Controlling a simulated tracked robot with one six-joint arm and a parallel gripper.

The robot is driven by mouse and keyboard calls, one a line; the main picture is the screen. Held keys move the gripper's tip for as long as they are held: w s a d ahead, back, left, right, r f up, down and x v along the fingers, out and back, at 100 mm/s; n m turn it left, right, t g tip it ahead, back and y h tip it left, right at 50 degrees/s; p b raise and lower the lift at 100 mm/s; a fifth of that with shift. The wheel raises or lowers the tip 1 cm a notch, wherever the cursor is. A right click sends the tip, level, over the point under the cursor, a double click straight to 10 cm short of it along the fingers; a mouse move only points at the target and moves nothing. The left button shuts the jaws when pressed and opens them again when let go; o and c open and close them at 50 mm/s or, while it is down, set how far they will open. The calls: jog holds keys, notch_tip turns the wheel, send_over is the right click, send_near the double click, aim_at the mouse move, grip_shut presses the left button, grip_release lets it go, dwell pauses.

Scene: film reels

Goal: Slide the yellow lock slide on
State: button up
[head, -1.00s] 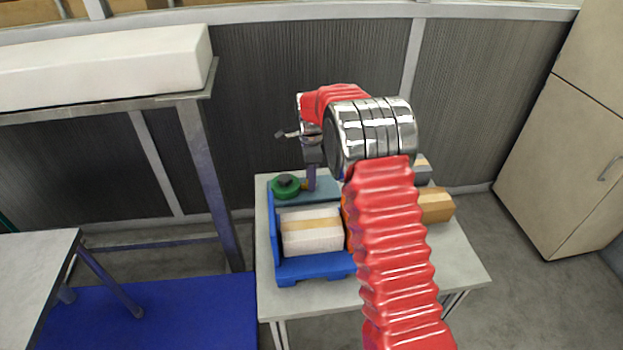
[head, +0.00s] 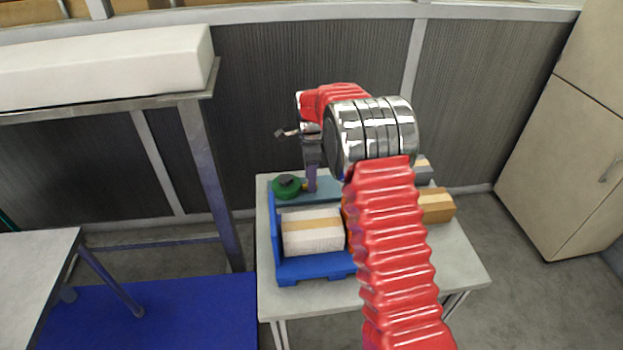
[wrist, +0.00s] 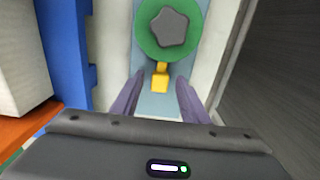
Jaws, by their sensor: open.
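The yellow lock slide (wrist: 160,80) lies on a pale blue-grey plate (wrist: 152,106), just in front of a green reel (wrist: 145,40) with a dark grey knob (wrist: 168,27) at its centre. My gripper (wrist: 158,82) is open, with one finger on each side of the slide's near end; I cannot tell whether they touch it. In the head view my gripper (head: 311,188) points down at the plate (head: 325,190), just right of the green reel (head: 286,190). Most of the slide is hidden there by the fingers.
A blue tray (head: 310,269) holding a white box with a tan band (head: 313,234) stands on the grey table (head: 430,285), in front of the plate. A tan box (head: 437,206) is on the right. A dark ribbed wall (head: 280,80) rises behind.

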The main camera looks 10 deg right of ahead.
notch_tip(320, 180, up, 13)
dwell(0.5)
jog(key=s+f+n, duration=0.3)
jog(key=s+n, duration=0.2)
jog(key=n, duration=0.4)
jog(key=s+r+n+t, duration=0.2)
jog(key=s+r+n, duration=0.1)
jog(key=s, duration=0.8)
jog(key=s+r+n+t, duration=0.1)
jog(key=s+r+n, duration=0.2)
jog(key=s, duration=0.9)
jog(key=s+r+n+t, duration=0.2)
jog(key=s+r+n, duration=0.2)
jog(key=s, duration=0.8)
jog(key=shift+s+a+r+t, duration=0.15)
jog(key=shift+a+r+t, duration=0.2)
jog(key=shift+r, duration=0.45)
